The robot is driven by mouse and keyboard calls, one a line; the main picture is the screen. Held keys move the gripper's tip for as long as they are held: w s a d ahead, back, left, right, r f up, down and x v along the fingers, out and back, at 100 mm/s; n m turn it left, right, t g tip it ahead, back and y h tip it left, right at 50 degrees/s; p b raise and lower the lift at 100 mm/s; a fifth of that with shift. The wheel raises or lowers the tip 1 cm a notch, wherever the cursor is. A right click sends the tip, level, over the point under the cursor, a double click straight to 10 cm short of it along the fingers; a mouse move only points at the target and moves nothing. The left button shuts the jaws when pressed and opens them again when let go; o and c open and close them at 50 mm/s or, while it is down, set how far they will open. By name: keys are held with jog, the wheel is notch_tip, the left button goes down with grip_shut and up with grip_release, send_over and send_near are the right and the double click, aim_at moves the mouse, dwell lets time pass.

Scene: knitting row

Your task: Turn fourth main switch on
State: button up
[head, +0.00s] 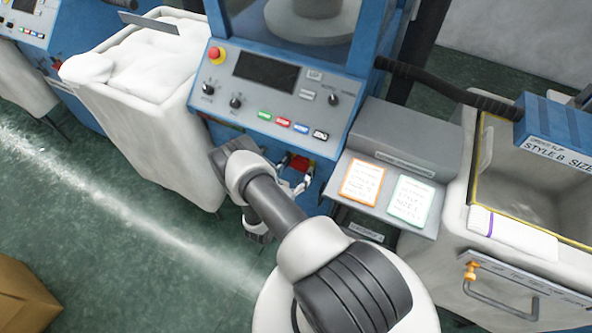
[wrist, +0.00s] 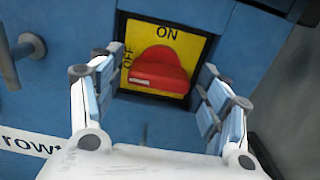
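The main switch is a red rotary knob (wrist: 158,72) on a yellow plate (wrist: 180,42) in a dark frame on the blue machine front. The plate reads ON at the top and OFF at the left. The knob's raised red bar lies roughly crosswise in the wrist view; I cannot tell clearly which mark it points to. My gripper (wrist: 158,66) is open, with one finger on each side of the switch, apart from the knob. In the head view my gripper (head: 294,180) is at the machine's lower front, and the arm partly hides the switch.
Above is a control panel (head: 270,100) with a red emergency button (head: 216,54) and several coloured buttons. A grey shelf with two cards (head: 362,183) juts out at the right. A bin of white fabric (head: 150,65) stands at the left.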

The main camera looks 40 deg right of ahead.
jog(key=c, duration=0.8)
jog(key=m, duration=0.4)
jog(key=shift+m+b, duration=0.4)
jog(key=m, duration=0.4)
jog(key=shift+s+d+m, duration=0.1)
jog(key=shift+m, duration=0.2)
jog(key=m, duration=0.4)
jog(key=shift+f+b, duration=0.15)
jog(key=shift+b, duration=0.15)
jog(key=shift+m, duration=2.2)
